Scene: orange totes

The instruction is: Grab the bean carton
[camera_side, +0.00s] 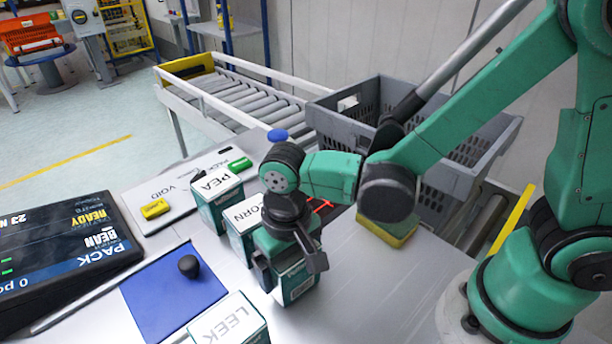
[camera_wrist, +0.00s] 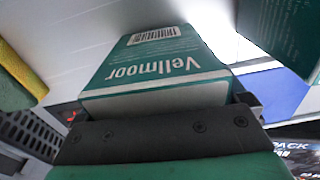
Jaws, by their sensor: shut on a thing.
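My gripper (camera_side: 289,262) points down and is shut on a green-and-white carton (camera_side: 298,282), one jaw on each side. The carton's top label is hidden under my wrist, so I cannot read its name there. In the wrist view the held carton (camera_wrist: 165,65) shows the word "Vellmoor" and a barcode. I cannot tell whether its bottom touches the table. Similar cartons stand nearby: PEA (camera_side: 218,205) and CORN (camera_side: 240,235) behind it to the left, and LEEK (camera_side: 232,325) at the front.
A blue pad (camera_side: 165,300) with a black knob (camera_side: 188,265) lies left of the held carton. A display (camera_side: 65,245) reads "PACK BEAN". A grey crate (camera_side: 350,130) and roller conveyor (camera_side: 240,98) stand behind. A yellow-and-green block (camera_side: 385,232) lies right; the table in front of it is clear.

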